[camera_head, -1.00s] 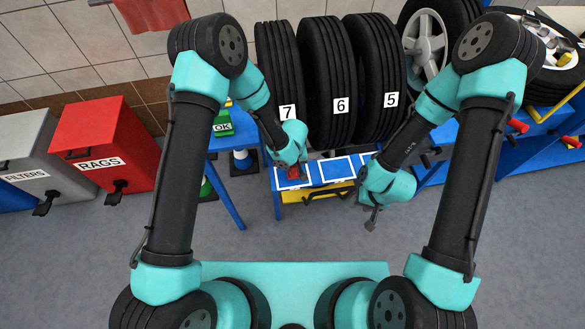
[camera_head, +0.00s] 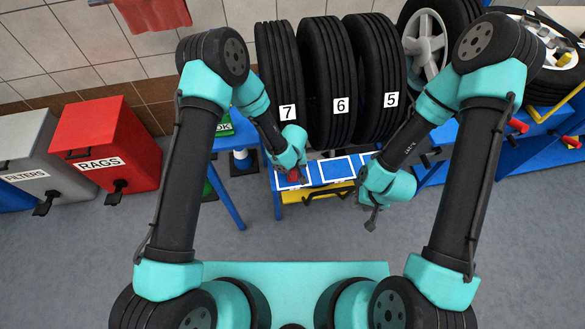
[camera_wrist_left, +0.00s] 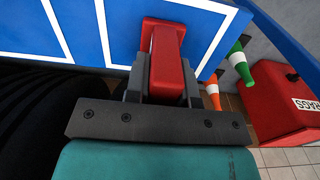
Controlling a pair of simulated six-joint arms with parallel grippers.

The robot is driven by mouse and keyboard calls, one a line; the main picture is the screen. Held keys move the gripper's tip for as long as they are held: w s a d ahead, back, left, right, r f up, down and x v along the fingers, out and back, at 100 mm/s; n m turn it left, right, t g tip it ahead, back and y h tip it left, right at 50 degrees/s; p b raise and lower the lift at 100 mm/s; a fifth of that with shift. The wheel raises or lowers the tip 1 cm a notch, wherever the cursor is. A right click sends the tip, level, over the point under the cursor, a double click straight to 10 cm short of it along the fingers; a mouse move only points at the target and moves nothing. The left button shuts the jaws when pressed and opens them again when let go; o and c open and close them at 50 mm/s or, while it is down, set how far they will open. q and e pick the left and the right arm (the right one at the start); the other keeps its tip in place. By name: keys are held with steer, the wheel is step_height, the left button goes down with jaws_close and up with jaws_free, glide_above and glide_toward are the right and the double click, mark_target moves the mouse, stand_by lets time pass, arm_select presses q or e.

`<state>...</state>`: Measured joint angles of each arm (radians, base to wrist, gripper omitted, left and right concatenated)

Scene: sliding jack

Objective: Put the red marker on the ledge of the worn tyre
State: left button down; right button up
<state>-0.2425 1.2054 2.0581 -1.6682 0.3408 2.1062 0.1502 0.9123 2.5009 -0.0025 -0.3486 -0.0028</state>
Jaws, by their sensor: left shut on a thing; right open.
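My left gripper (camera_head: 293,169) is shut on the red marker (camera_head: 294,175). It is over the blue ledge (camera_head: 350,166), at the white-outlined square in front of the tyre labelled 7 (camera_head: 279,80). In the left wrist view the red marker (camera_wrist_left: 167,68) is between the jaws, over or on the blue surface inside a white outline; I cannot tell whether it touches. The tyre labelled 6 (camera_head: 327,70) and the tyre labelled 5 (camera_head: 374,65) stand to the right. Which one is worn is not clear. My right gripper (camera_head: 372,216) is open and empty, in front of the ledge's right part.
A red RAGS bin (camera_head: 105,135) and a grey FILTERS bin (camera_head: 35,150) stand at the left. Small green and orange cones (camera_wrist_left: 238,64) are beside the ledge in the left wrist view. A wheel rim (camera_head: 426,45) is right of the tyres.

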arm_select(q)
steer(key=shift+f, duration=0.1)
steer(key=c, duration=1)
jaws_free()
steer(key=shift+o, duration=0.2)
step_height(320, 180, up, 12)
steer(key=shift+r, duration=0.15)
